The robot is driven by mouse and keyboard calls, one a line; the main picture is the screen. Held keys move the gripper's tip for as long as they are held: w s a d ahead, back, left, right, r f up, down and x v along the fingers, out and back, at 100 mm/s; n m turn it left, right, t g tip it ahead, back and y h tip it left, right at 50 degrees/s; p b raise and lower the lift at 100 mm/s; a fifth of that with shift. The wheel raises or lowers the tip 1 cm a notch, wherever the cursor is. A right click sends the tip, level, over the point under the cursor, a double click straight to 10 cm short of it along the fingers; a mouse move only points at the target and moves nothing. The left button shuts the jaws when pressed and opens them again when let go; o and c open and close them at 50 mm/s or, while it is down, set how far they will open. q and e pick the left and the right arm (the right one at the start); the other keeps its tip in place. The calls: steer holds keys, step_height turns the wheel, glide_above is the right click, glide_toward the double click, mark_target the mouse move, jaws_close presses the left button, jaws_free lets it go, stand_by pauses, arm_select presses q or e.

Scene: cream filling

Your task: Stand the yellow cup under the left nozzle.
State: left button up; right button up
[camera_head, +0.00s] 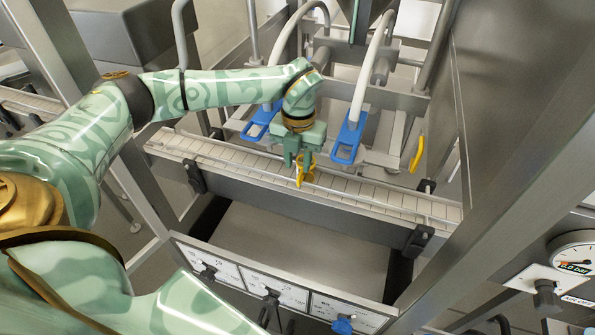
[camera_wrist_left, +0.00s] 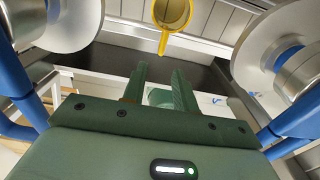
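The yellow cup (camera_head: 304,172) is at the conveyor, just below my left gripper (camera_head: 299,158), which partly hides it in the head view. In the left wrist view the cup (camera_wrist_left: 174,12) shows at the top, with its handle pointing toward my left gripper (camera_wrist_left: 160,72). The fingers are apart, and the cup lies beyond their tips, not between them. The left nozzle, with a blue handle (camera_head: 259,124), is left of and behind the gripper. The right nozzle, with a blue handle (camera_head: 347,140), is to its right. My right gripper is not in view.
The pale slatted conveyor (camera_head: 380,197) runs across the scene with a thin rail along it. Steel posts frame both sides. A control panel (camera_head: 285,290) with several knobs is in front. The conveyor right of the cup looks clear.

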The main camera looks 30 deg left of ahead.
arm_select(q)
step_height(320, 180, up, 7)
steer(key=shift+f, duration=0.15)
stand_by(0.5)
